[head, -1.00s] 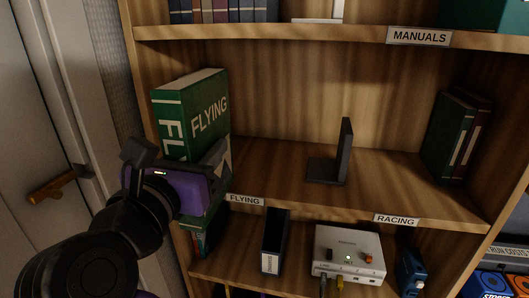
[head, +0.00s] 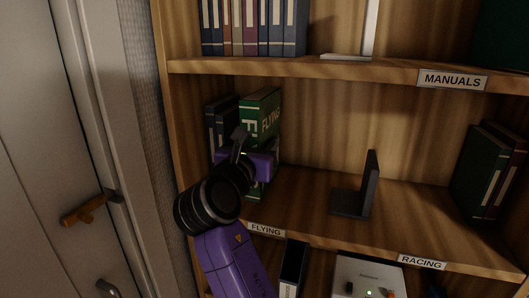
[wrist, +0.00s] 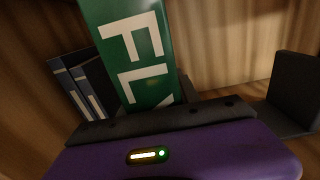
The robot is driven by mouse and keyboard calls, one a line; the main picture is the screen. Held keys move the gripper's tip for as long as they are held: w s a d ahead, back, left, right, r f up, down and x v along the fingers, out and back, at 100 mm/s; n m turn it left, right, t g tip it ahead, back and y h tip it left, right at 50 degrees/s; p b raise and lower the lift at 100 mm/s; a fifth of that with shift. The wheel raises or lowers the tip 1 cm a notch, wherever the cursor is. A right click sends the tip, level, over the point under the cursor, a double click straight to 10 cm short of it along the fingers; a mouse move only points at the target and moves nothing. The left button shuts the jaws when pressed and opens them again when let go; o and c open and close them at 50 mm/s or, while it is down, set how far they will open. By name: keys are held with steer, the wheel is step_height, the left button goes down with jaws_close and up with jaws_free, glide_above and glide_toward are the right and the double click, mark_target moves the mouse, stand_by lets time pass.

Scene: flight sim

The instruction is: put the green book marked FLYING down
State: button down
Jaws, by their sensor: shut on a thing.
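The green book marked FLYING (head: 262,112) stands nearly upright inside the left end of the shelf labelled FLYING (head: 266,230). My gripper (head: 256,163) is shut on the lower part of its spine side. In the wrist view the green book (wrist: 135,45) rises above the gripper (wrist: 155,122), tilted in the picture. Its lower end is mostly hidden by my gripper, so I cannot tell whether it touches the shelf board.
Dark blue books (head: 220,125) stand just left of the green book. A black bookend (head: 366,185) stands to the right with bare shelf between. Dark books (head: 487,172) fill the right end. The MANUALS shelf edge (head: 330,70) runs above.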

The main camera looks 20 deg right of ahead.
steer(key=shift+w+d+f+p, duration=0.15)
steer(key=shift+w+f, duration=0.05)
steer(key=shift+f, duration=0.35)
steer(key=shift+w+d+f+p, duration=0.1)
steer(key=shift+w+d+f, duration=0.05)
steer(key=shift+f, duration=0.45)
steer(key=shift+w+d+f+p, duration=0.15)
steer(key=shift+w+f, duration=0.05)
steer(key=shift+f, duration=0.35)
steer(key=shift+f, duration=0.1)
steer(key=c, duration=0.9)
jaws_free()
steer(key=shift+f, duration=0.1)
steer(key=b+v, duration=0.2)
steer(key=v, duration=1)
